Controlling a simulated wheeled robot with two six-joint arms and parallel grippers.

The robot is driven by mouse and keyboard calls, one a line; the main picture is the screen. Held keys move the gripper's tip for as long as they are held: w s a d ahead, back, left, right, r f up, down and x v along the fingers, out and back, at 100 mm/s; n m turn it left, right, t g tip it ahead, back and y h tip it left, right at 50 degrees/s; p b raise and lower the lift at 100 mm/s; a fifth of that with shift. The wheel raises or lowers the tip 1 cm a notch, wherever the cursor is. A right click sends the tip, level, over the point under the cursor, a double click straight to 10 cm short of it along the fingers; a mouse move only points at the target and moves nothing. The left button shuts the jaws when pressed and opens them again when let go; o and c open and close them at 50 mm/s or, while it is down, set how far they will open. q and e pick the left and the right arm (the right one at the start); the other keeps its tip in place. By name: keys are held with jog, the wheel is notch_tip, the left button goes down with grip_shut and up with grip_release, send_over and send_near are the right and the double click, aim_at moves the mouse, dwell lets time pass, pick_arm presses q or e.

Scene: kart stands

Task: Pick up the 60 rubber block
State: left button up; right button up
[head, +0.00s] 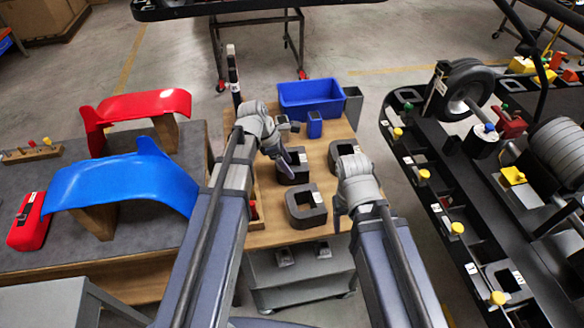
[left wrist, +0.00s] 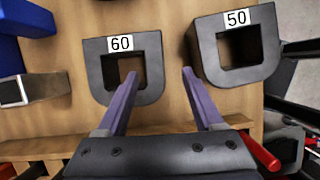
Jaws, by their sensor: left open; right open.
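The 60 rubber block (left wrist: 122,68) is a dark, thick D-shaped ring with a square hole and a white label, lying flat on the wooden table. In the head view it appears to be the block (head: 293,166) beside my left gripper (head: 283,158), which partly covers it. My right gripper (head: 345,212) is open at the table's right side, apart from the blocks.
The similar 50 block (head: 306,205) lies nearer me. Another dark block (head: 345,151) lies to the right. A blue bin (head: 311,97) and a small blue block (head: 315,124) stand farther back. A black kart rack (head: 430,190) borders the right, a grey table (head: 110,190) the left.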

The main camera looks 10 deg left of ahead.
aim_at(293, 170)
pick_arm(q)
jog(key=b+x, duration=0.2)
jog(key=x, duration=0.1)
jog(key=b+x, duration=0.1)
jog(key=shift+w+a+f+b, duration=0.1)
jog(key=shift+w+f+b, duration=0.05)
jog(key=shift+w+b, duration=0.2)
jog(key=shift+d+f+b, duration=0.25)
jog(key=shift+f+b, duration=0.1)
jog(key=shift+f, duration=0.05)
jog(key=shift+r, duration=0.1)
jog(key=shift+c, duration=0.4)
grip_shut()
